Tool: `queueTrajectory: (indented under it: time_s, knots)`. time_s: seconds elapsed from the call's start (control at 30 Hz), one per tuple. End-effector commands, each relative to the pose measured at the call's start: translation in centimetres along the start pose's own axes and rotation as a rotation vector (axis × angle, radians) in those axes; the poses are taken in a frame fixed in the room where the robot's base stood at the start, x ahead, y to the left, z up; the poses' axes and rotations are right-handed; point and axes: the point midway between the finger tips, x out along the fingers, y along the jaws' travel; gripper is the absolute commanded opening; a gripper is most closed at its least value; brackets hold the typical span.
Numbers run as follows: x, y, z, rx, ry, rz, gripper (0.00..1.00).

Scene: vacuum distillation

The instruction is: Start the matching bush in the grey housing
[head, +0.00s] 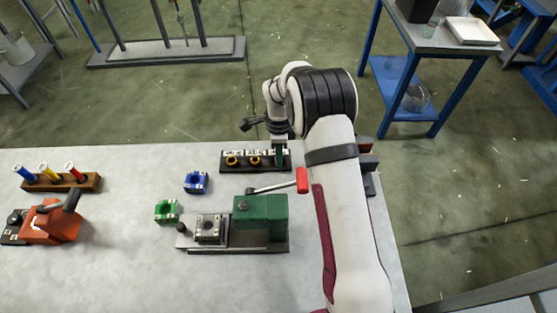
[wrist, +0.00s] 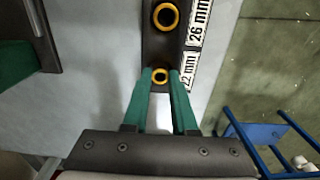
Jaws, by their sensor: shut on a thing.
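My gripper (wrist: 160,75) is shut on a yellow ring-shaped bush (wrist: 160,77) at the black bush rack (wrist: 153,43), beside a label partly hidden that ends in "2 mm". In the head view my gripper (head: 279,155) is at the rack's right end, and the bush in it is hidden. I cannot tell whether that bush is lifted clear. Another yellow bush (wrist: 166,15) sits beside the "26 mm" label. The head view shows two bushes left in the rack (head: 255,161). The grey housing (head: 210,228) sits on the green press's base, left of its body (head: 261,215).
A blue housing (head: 197,182) and a green housing (head: 166,210) stand loose on the table. The press's red-handled lever (head: 302,181) reaches towards my arm. An orange tool (head: 50,222) and a wooden rack (head: 60,183) with coloured plugs are at the left. The table's front left is clear.

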Motion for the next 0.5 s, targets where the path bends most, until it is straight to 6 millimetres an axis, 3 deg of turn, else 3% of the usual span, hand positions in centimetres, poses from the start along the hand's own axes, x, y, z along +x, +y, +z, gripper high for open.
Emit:
queueTrajectory:
  time_s: [0.37,0.5]
  knots:
    - [-0.1,-0.1,0.0,-0.006,0.0,-0.001,0.0]
    - [-2.4,-0.6,-0.7,-0.088,0.001,-0.004,0.0]
